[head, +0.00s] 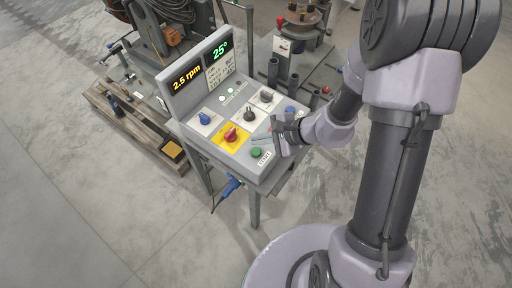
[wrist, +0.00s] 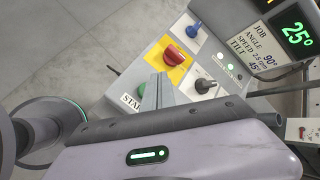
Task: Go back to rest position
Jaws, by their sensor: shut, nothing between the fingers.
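My gripper (head: 274,135) is shut and empty over the right front part of the grey control console (head: 186,98). In the wrist view its fingers (wrist: 157,92) stand over the panel beside the START label, covering part of it. The panel has a red knob on a yellow plate (head: 231,135), a blue knob (head: 205,118), dark knobs (head: 249,114) and a green button (head: 256,153). The displays read 2.5 rpm (head: 187,79) and 25° (head: 220,50). A job card (wrist: 258,50) lists angle 90°, speed 2.5 rpm and tilt 45°. I cannot tell whether the fingers touch the panel.
A machine with a coiled cable (head: 172,12) stands behind the console. A wooden pallet (head: 125,118) lies at left. Dark upright tubes (head: 273,72) and a metal stand (head: 303,22) are close behind the console at right. The concrete floor (head: 75,215) at front left is clear.

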